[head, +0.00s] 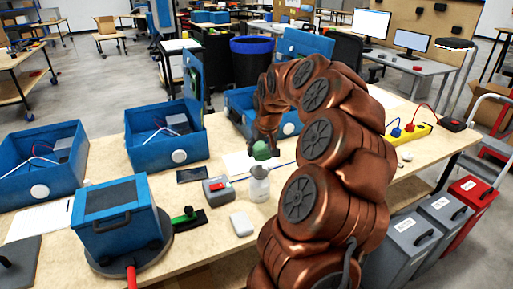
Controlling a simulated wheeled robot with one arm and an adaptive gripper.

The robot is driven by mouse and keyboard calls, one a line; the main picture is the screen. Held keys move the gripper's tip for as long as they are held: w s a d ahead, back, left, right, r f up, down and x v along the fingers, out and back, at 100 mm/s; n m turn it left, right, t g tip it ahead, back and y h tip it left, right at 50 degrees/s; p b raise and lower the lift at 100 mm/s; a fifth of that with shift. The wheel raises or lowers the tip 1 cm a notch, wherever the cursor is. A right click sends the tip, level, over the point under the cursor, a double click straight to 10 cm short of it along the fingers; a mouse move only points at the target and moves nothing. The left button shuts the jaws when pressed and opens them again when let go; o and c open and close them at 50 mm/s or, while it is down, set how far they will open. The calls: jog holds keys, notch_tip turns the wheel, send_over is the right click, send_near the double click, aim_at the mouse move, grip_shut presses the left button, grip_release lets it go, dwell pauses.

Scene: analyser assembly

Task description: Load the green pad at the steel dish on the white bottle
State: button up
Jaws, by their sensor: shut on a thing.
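The white bottle (259,190) stands upright on the wooden table, left of my arm. The small steel dish (260,171) is on its top. The green pad (261,150) is just above the dish; I cannot tell whether they touch. My gripper (263,143) points down over the bottle, shut on the green pad. Its fingers are small and partly hidden, so the exact hold is unclear.
Left of the bottle are a grey box with a red part (217,190), a green-handled tool (188,216) and a white puck (242,224). A blue analyser case (117,222) stands front left. Blue open bins (165,150) line the back. My arm covers the table's right middle.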

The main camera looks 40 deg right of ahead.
aim_at(260, 170)
jog(key=shift+f+b, duration=0.7)
jog(key=shift+f, duration=2.15)
jog(key=shift+f+b, duration=0.75)
jog(key=shift+f, duration=0.25)
dwell(0.3)
jog(key=shift+r+p, duration=0.65)
jog(key=shift+r, duration=2.85)
jog(key=shift+a, duration=0.1)
